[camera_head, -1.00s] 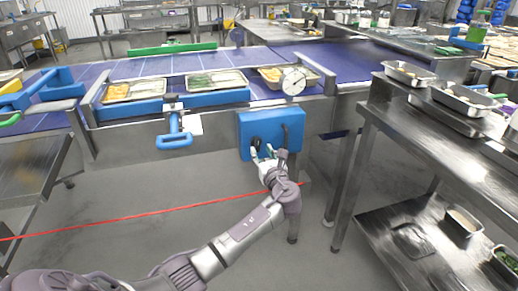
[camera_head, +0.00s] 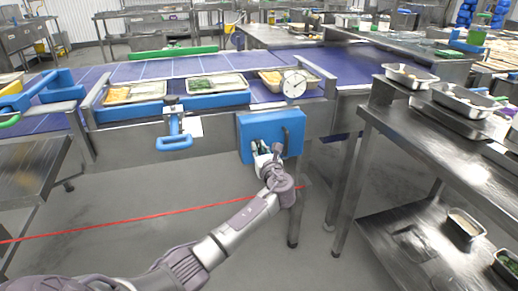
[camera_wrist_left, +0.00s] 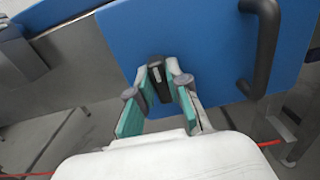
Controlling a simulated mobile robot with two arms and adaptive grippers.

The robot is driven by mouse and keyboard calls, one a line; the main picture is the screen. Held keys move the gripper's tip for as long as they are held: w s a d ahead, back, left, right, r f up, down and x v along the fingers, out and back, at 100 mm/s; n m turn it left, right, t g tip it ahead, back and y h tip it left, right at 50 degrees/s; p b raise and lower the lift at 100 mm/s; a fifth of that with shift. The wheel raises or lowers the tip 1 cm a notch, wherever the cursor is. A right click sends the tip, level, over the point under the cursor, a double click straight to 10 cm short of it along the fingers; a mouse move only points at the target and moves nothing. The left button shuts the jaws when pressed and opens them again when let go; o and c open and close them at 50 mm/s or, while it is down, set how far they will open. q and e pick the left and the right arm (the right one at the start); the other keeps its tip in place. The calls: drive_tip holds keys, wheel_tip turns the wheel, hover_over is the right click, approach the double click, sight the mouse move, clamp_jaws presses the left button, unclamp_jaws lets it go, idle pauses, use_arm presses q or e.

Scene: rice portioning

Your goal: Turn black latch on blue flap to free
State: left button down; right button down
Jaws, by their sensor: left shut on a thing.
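The blue flap (camera_head: 293,130) hangs on the front of the conveyor, below the round dial. It fills much of the left wrist view (camera_wrist_left: 205,50). The black latch (camera_wrist_left: 158,78) sits on the flap's lower left part, seen upright with a slight tilt in the left wrist view. My left gripper (camera_wrist_left: 157,90) is at the latch, with its green-padded fingers on either side, shut on it. In the head view my left gripper (camera_head: 262,152) covers most of the latch. My right gripper is not in view.
A black handle (camera_wrist_left: 262,50) is on the flap, right of the latch. A white dial (camera_head: 294,84) stands above the flap. A steel table (camera_head: 430,140) stands at the right. A red line (camera_head: 130,218) crosses in front of the conveyor.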

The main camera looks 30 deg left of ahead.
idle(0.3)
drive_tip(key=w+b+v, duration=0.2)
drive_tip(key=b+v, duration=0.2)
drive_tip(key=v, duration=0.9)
use_arm(q)
drive_tip(key=shift+s+a+f+n+b, duration=0.1)
drive_tip(key=shift+n+b, duration=0.4)
drive_tip(key=shift+n, duration=2.55)
drive_tip(key=shift+s+f+n+b, duration=0.1)
drive_tip(key=shift+n+b, duration=0.4)
drive_tip(key=shift+n, duration=2.5)
drive_tip(key=shift+a+f+n+b, duration=0.1)
drive_tip(key=shift+n+b, duration=0.4)
drive_tip(key=shift+n, duration=2.55)
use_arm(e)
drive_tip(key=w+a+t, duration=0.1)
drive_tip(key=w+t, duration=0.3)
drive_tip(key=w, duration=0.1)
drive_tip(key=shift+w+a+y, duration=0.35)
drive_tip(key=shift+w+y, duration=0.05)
use_arm(q)
drive_tip(key=c, duration=1.1)
unclamp_jaws()
